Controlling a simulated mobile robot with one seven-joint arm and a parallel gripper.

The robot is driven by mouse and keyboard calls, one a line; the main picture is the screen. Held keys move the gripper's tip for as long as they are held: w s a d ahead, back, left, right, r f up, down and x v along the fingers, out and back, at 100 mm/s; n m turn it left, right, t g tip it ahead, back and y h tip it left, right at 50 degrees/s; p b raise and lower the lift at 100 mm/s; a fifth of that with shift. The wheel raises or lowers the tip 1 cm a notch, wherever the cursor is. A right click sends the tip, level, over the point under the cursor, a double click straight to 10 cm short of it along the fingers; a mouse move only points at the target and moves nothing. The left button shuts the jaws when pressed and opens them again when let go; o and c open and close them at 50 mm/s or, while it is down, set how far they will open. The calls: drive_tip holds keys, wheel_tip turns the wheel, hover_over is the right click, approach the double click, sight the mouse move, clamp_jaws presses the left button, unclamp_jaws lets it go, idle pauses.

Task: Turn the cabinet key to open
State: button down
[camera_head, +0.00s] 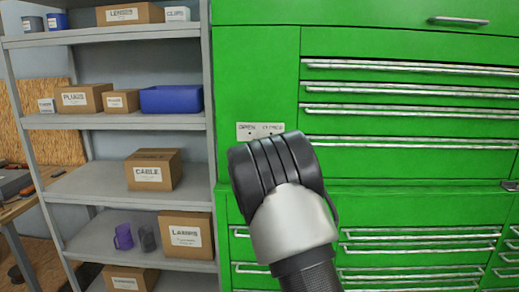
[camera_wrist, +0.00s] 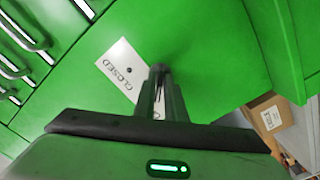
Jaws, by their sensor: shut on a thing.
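The green cabinet (camera_head: 262,80) fills the right of the head view. Its white label plate (camera_head: 260,131) reads OPEN on the left and CLOSED on the right, each with a dark dot. In the wrist view the plate (camera_wrist: 122,68) lies tilted and CLOSED is legible; my fingers cover part of it. My gripper (camera_wrist: 160,70) points at the cabinet face beside the plate, its fingers close together and shut on the key. The key itself is hidden at the fingertips, so its angle cannot be told. In the head view my arm hides the gripper and lock.
Cabinet drawers with long metal handles (camera_head: 410,67) are at the right. A grey shelf unit (camera_head: 105,122) with cardboard boxes (camera_head: 152,170) and a blue bin (camera_head: 171,99) stands close at the left. A workbench edge (camera_head: 28,200) shows at far left.

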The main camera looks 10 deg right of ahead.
idle(0.5)
drive_tip(key=c, duration=1.9)
unclamp_jaws()
drive_tip(key=s+a, duration=0.1)
drive_tip(key=s, duration=0.4)
drive_tip(key=s+a+b, duration=0.1)
drive_tip(key=s, duration=0.5)
drive_tip(key=s+a+b, duration=0.1)
drive_tip(key=s, duration=0.5)
drive_tip(key=shift+a, duration=0.2)
drive_tip(key=shift+s, duration=0.1)
